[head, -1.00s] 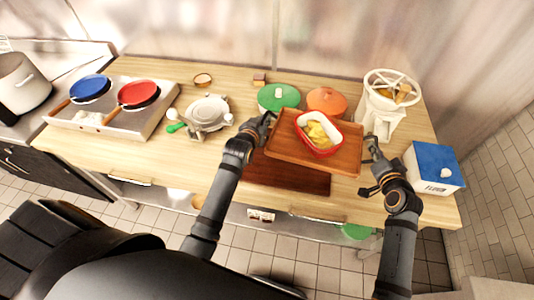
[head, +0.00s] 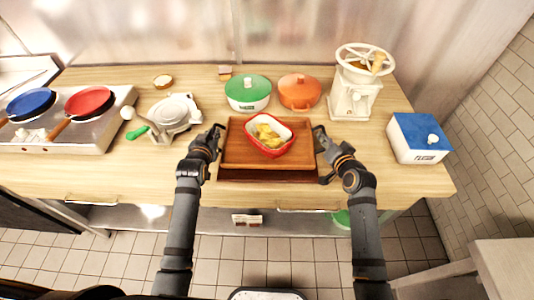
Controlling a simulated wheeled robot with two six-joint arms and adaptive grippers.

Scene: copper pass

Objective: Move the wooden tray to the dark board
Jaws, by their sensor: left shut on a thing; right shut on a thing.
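The wooden tray (head: 240,155) is level in front of me, with a red baking dish (head: 268,150) of yellow food in it. The dark board (head: 265,175) shows as a strip below the tray's near edge; the tray covers most of it. I cannot tell whether the tray touches the board. My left gripper (head: 217,141) is shut on the tray's left side. My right gripper (head: 319,143) is shut on its right side.
Behind the tray stand a green pot (head: 248,95) and an orange pot (head: 299,93). A white grinder (head: 352,95) and a blue-lidded box (head: 419,138) are at right. A waffle iron (head: 172,112) and a stove (head: 100,132) are at left.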

